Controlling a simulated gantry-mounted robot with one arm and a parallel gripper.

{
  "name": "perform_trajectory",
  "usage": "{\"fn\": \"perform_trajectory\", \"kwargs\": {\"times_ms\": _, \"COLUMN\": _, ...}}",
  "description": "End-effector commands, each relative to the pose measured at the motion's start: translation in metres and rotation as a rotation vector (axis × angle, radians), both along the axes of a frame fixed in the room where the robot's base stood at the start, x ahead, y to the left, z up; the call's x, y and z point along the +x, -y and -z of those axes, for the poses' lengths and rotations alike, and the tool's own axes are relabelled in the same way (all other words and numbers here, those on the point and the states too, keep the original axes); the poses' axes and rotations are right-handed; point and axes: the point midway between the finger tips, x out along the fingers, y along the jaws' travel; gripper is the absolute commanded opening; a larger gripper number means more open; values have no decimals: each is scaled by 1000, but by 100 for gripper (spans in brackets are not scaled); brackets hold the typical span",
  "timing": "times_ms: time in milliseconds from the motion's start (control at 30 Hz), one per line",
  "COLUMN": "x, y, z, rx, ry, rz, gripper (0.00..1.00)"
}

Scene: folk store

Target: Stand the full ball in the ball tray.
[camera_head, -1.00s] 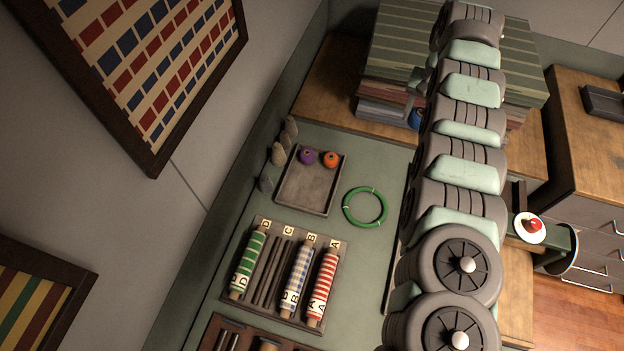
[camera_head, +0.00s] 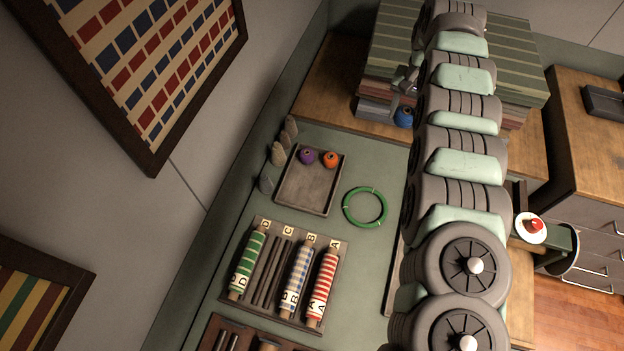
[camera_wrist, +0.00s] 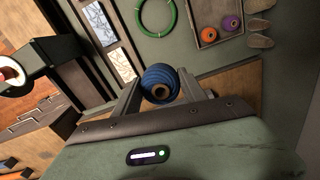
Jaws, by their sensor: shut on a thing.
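My gripper (camera_wrist: 161,92) is shut on a blue ball of yarn (camera_wrist: 158,78), which shows between its two fingers in the wrist view. In the head view the blue ball (camera_head: 403,117) hangs near the wooden ledge, by the stacked cloth, with my arm hiding part of the gripper. The grey ball tray (camera_head: 306,197) lies on the green table, left of the held ball. A purple ball (camera_head: 307,156) and an orange ball (camera_head: 331,159) sit side by side at its far end. The near part of the tray is bare.
A green ring (camera_head: 365,207) lies right of the tray. A rack (camera_head: 262,268) with patterned rolls lies nearer. Grey upright pieces (camera_head: 278,153) stand along the tray's left side. Stacked folded cloth (camera_head: 395,50) rises behind. A red-and-white round object (camera_head: 530,227) is at the right.

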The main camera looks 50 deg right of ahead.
Motion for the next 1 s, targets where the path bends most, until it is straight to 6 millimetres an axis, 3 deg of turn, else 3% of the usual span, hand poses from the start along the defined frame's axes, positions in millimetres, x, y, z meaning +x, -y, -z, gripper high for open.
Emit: {"fn": "perform_trajectory", "kwargs": {"times_ms": 1000, "x": 57, "y": -39, "z": 20, "rx": 0, "ry": -7, "rz": -17, "gripper": 30}}
